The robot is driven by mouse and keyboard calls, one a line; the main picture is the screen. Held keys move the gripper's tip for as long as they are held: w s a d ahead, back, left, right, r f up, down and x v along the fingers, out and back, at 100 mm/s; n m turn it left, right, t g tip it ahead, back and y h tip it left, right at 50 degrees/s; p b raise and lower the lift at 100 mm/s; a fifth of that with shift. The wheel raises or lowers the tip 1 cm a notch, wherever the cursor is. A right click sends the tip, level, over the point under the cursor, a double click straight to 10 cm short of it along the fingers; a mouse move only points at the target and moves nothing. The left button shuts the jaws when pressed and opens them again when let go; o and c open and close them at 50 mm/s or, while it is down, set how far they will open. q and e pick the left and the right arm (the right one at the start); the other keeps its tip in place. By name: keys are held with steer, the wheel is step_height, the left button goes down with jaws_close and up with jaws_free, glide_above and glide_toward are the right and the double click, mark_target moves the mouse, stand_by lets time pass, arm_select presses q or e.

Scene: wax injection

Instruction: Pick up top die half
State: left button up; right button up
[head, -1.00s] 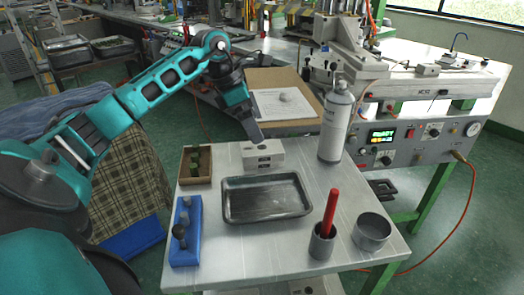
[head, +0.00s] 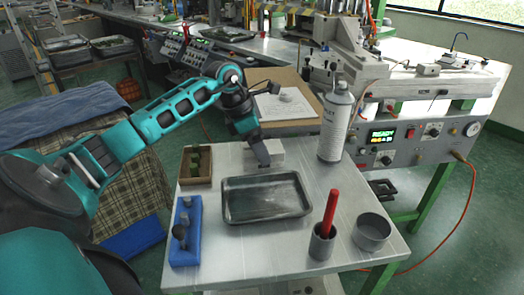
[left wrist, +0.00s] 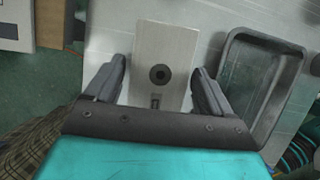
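The top die half (left wrist: 166,45) is a pale metal block with a dark round hole and a small slot in its upper face. In the head view the die (head: 278,157) stands on the metal table behind the grey tray, mostly hidden by my left gripper. My left gripper (head: 262,160) points down at it. In the left wrist view the gripper (left wrist: 160,75) is open, with one finger on each side of the block and visible gaps. The seam to any lower half is hidden. My right gripper is not in view.
The grey tray (head: 227,214) is just in front of the die. A wooden box (head: 196,180) and a blue holder (head: 186,255) stand left. A spray can (head: 335,125) is close on the right. A red-handled tool in a cup (head: 322,240) and a round tin (head: 371,235) stand front right.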

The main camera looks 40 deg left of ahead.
arm_select(q)
steer(key=shift+r, duration=0.1)
steer(key=c, duration=1)
steer(key=shift+c, duration=0.2)
